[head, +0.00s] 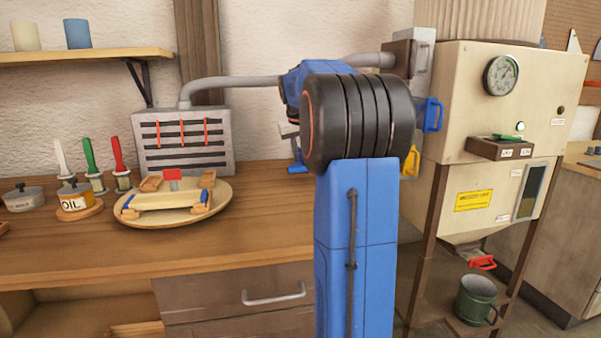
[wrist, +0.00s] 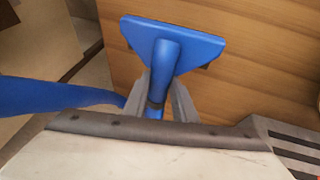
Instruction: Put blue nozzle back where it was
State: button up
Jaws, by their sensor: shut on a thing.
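The blue nozzle (wrist: 172,58) is a wide flat head on a round neck. In the wrist view my gripper (wrist: 158,92) is shut on its neck, with one grey finger on each side. The flat head points away from the camera, over the brown wooden worktop. In the head view a small piece of the nozzle (head: 297,169) shows left of my arm, in front of the wall. My gripper there is mostly hidden behind my own black and blue arm joint. A blue bracket-like piece (head: 432,115) and a yellow one (head: 410,161) are on the side of the cream machine.
The cream machine (head: 470,100) stands right of my arm. A grey slotted box (head: 184,158) with a hose stands at the back of the worktop (head: 265,225). A round wooden plate (head: 215,212) holds a lath piece. White, green and red spouts stand at the left.

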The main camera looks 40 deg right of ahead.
jog(key=shift+f, duration=2.6)
jog(key=shift+f, duration=0.15)
jog(key=o, duration=0.9)
jog(key=v, duration=1.2)
